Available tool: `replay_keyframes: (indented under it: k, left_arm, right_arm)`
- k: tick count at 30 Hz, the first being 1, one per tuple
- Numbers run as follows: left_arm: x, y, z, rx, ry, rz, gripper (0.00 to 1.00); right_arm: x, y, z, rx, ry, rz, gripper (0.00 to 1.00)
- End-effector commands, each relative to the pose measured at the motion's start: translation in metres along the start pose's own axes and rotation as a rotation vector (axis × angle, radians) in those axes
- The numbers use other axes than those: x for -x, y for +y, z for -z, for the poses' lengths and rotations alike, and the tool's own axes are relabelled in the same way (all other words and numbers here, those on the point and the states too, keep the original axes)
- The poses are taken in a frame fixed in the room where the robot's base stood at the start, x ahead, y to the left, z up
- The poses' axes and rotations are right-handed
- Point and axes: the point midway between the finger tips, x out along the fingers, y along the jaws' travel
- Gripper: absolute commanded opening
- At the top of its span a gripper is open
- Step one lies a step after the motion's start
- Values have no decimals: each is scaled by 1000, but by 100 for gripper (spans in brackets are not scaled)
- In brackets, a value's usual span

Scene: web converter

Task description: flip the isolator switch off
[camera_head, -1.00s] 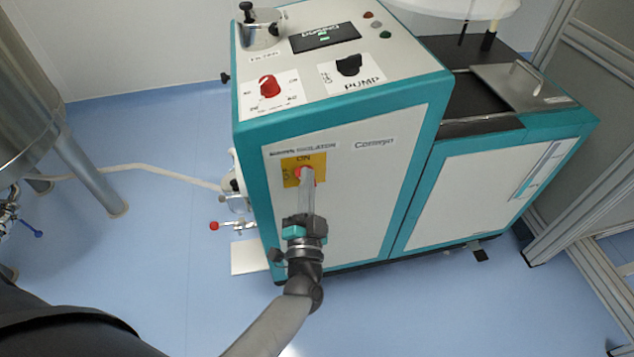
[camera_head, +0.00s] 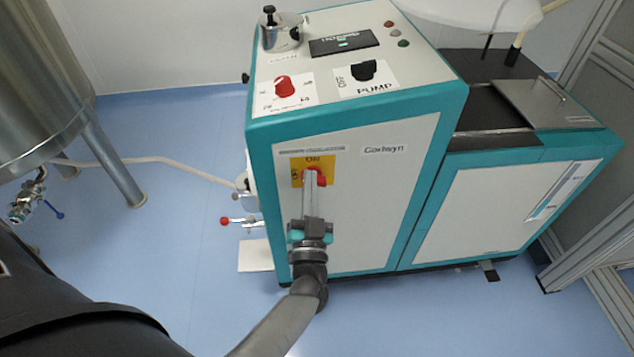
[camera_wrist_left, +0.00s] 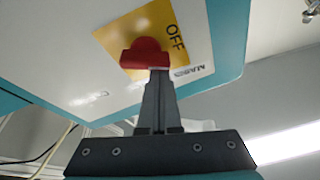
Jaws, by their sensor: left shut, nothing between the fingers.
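The isolator switch is a red rotary knob (camera_head: 321,177) on a yellow plate (camera_head: 327,163) on the front of the white and teal machine. In the head view the plate reads ON above the knob. My left gripper (camera_head: 313,178) is shut and empty, its fingertips at the knob and hiding part of it. In the left wrist view the shut fingers (camera_wrist_left: 158,78) point at the red knob (camera_wrist_left: 146,55), overlapping its lower edge. OFF shows on the yellow plate (camera_wrist_left: 178,22) beside it there. I cannot tell whether they touch. My right gripper is not in view.
The machine's top panel carries another red knob (camera_head: 285,86) and a black PUMP knob (camera_head: 363,71). A steel tank (camera_head: 40,80) stands at the left, with a hose on the floor. A metal frame (camera_head: 590,190) stands at the right.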

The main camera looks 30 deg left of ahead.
Motion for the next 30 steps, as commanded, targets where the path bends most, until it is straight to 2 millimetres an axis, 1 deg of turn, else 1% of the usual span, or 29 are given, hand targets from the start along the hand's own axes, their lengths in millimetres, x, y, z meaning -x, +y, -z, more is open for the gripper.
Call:
replay_keyframes:
  k: [6,17,30]
  left_arm:
    - [0,-1,-3,88,-2,32,0]
    - [1,-3,-4,217,-2,78,0]
    - [2,-4,-6,218,-2,78,0]
  right_arm:
    - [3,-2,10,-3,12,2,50]
    - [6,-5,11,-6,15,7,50]
    - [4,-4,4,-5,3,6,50]
